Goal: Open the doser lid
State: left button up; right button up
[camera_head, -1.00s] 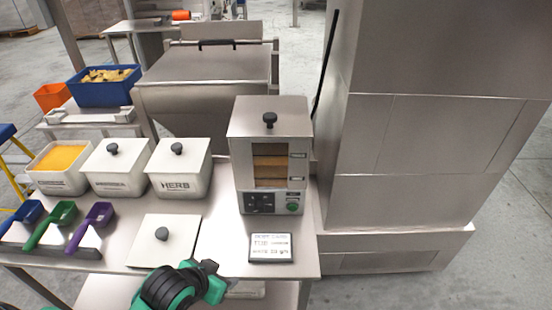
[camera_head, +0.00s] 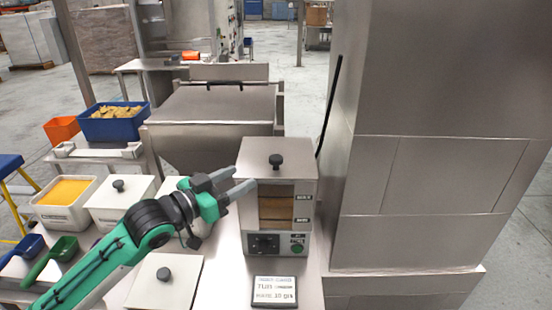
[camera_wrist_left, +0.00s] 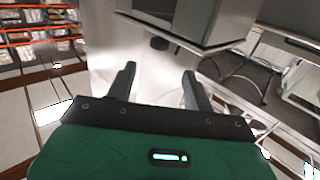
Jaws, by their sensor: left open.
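The doser (camera_head: 278,210) is a steel box with a front window, a control panel and a lid (camera_head: 252,158) with a black knob (camera_head: 276,160) on top. The lid is closed. My left gripper (camera_head: 240,181) is open and empty. In the head view its fingers point right, in front of the doser's upper left side, with the knob to their upper right. In the left wrist view the fingers (camera_wrist_left: 160,85) are apart with nothing between them, and a steel box shows beyond them at the top. My right gripper is not in view.
Lidded white tubs (camera_head: 120,203) and an open tub of orange powder (camera_head: 66,200) stand left. A loose lid (camera_head: 163,285) lies in front. A display sign (camera_head: 274,291) lies before the doser. A tall steel cabinet (camera_head: 430,130) stands right.

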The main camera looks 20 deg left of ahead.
aim_at(271, 161)
pick_arm(q)
jog(key=p+x, duration=0.2)
jog(key=x, duration=0.9)
jog(key=shift+w+p, duration=0.1)
jog(key=shift+p, duration=0.2)
jog(key=shift+w+d, duration=0.35)
jog(key=shift+w, duration=0.15)
jog(key=shift+f, duration=0.1)
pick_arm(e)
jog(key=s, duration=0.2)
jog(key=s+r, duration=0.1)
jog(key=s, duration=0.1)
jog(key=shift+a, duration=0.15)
pick_arm(q)
grip_shut()
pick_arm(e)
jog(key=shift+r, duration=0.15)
